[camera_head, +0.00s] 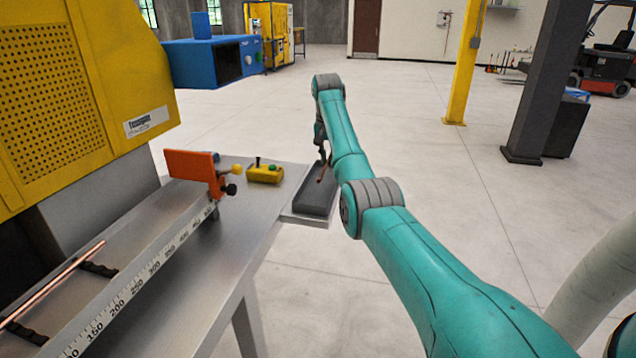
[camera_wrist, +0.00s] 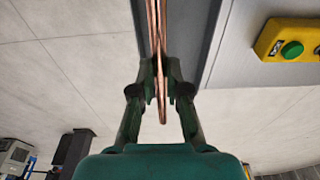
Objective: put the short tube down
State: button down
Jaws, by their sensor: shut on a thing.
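My gripper (camera_head: 322,160) is over the dark grey tray (camera_head: 316,196) at the table's end. In the wrist view my gripper (camera_wrist: 160,78) is shut on the short copper tube (camera_wrist: 162,108), whose near end sticks out between the fingers. The short tube (camera_head: 321,173) shows in the head view as a small slanted copper piece below the fingers. The tray (camera_wrist: 206,35) lies under it in the wrist view. Copper runs on in two close strands (camera_wrist: 155,25) toward the top; I cannot tell whether a second tube lies below, or whether the held tube touches the tray.
A yellow control box (camera_head: 265,173) with a green button stands on the metal table (camera_head: 228,232) left of the tray. An orange stop plate (camera_head: 190,165) and a ruled rail (camera_head: 150,270) are further left. A longer copper tube (camera_head: 55,284) lies on supports. Open floor (camera_head: 450,190) is right of the tray.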

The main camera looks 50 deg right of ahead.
aim_at(327, 162)
notch_tip(327, 162, down, 9)
jog(key=shift+r, duration=0.1)
dwell(0.3)
jog(key=c, duration=1.4)
grip_release()
jog(key=shift+c, duration=0.2)
jog(key=r, duration=0.4)
jog(key=a+r, duration=0.1)
jog(key=r, duration=0.7)
jog(key=shift+s+a, duration=0.35)
jog(key=shift+s, duration=0.05)
